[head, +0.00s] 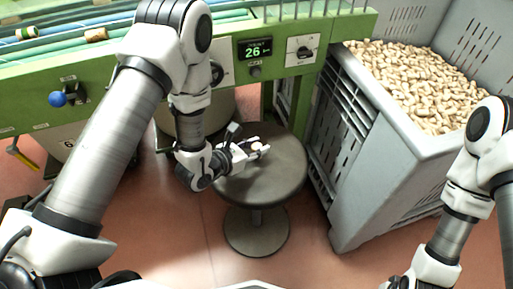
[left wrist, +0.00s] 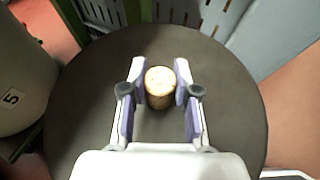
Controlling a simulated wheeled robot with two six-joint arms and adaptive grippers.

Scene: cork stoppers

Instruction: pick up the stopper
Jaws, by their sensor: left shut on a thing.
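The stopper (left wrist: 160,88) is a small tan cork cylinder with a pale top, between the two fingers of my left gripper (left wrist: 160,92) in the left wrist view. My left gripper is shut on it, over the round dark stool top (left wrist: 85,110). In the head view my left gripper (head: 258,149) is at the middle of the stool (head: 275,182), and the stopper (head: 256,147) shows small and pale between its fingers. I cannot tell whether the stopper touches the stool top. My right gripper is out of view; only part of my right arm shows at the right.
A large grey crate (head: 372,172) full of corks (head: 425,90) stands right of the stool. A green machine (head: 335,40) with a display reading 26 runs along the back. A grey-beige drum (left wrist: 20,75) marked 5 is at the left in the wrist view. Reddish floor is open in front.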

